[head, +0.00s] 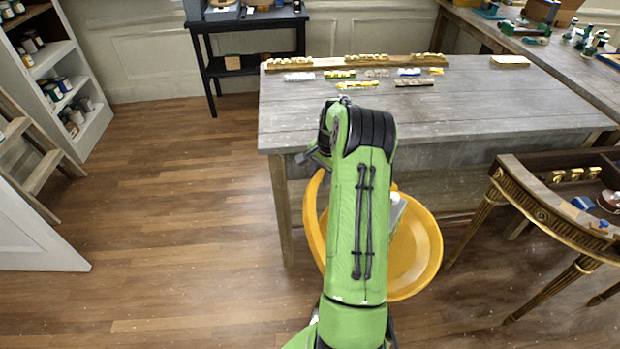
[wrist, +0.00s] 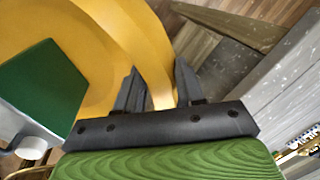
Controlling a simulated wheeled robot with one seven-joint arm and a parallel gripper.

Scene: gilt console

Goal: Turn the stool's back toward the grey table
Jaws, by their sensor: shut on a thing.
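The yellow stool (head: 418,250) stands on the wood floor at the front of the grey table (head: 460,115), close to its left front leg. Its round seat shows right of my arm, and its curved upright back (head: 312,215) shows on the left. My arm covers the middle of the stool in the head view. In the wrist view my gripper (wrist: 157,75) has a finger on each side of the yellow back (wrist: 150,45) and is shut on it. The grey table also shows at the right of the wrist view (wrist: 285,85). The fingers are hidden in the head view.
A gilt console (head: 530,205) stands right of the stool, its legs near the seat. A white shelf (head: 75,60) and a ladder (head: 45,170) are at the left. A dark stand (head: 250,65) is at the back wall. The floor left of the stool is clear.

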